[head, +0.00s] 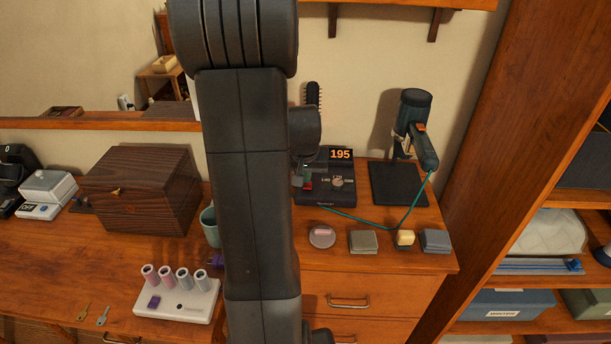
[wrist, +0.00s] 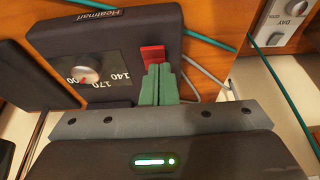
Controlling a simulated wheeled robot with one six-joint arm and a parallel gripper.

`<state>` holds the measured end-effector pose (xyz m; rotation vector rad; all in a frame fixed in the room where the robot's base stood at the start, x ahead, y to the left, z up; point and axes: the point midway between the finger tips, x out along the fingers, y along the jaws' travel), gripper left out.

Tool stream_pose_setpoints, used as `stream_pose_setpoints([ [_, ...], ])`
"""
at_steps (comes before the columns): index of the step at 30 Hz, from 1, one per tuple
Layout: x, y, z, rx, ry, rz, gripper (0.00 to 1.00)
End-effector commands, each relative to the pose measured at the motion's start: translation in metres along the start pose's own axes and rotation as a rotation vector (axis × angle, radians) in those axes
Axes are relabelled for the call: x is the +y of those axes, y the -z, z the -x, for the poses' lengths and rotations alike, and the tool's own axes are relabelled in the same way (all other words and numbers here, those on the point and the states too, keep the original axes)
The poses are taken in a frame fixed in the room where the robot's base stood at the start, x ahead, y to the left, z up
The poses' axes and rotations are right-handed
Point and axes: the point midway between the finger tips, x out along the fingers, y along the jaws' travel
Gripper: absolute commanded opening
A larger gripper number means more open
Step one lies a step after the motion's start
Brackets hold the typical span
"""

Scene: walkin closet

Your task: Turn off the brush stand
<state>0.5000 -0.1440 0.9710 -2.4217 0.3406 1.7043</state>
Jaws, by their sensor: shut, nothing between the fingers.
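The brush stand (head: 325,193) is a dark box on the right-hand chest top. Its orange display reads 195, and a black brush (head: 313,95) stands up behind it. In the wrist view the stand (wrist: 110,38) shows a round dial (wrist: 86,72) with numbers and a red switch (wrist: 152,54) at its edge. My gripper (wrist: 160,84) has its green fingers shut together, empty, with the tips right at the red switch. I cannot tell whether they touch it. In the head view my gripper (head: 306,176) is at the stand's left side, partly hidden by my arm.
A hair dryer on a black stand (head: 398,184) is to the right, with a teal cord running in front. Several small items, including a grey block (head: 363,241), line the chest's front edge. A wooden box (head: 140,190) and a white roller tray (head: 177,300) are left.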

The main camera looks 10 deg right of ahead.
Motion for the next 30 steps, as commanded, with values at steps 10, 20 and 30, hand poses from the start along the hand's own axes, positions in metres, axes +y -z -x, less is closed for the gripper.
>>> stream_pose_setpoints([
  [10, 0.000, -0.019, 0.001, -0.014, -0.001, -0.001, 0.00],
  [20, 0.000, -0.020, 0.002, -0.014, -0.001, -0.002, 0.00],
  [30, 0.000, -0.004, 0.037, -0.007, 0.000, 0.000, 0.00],
])
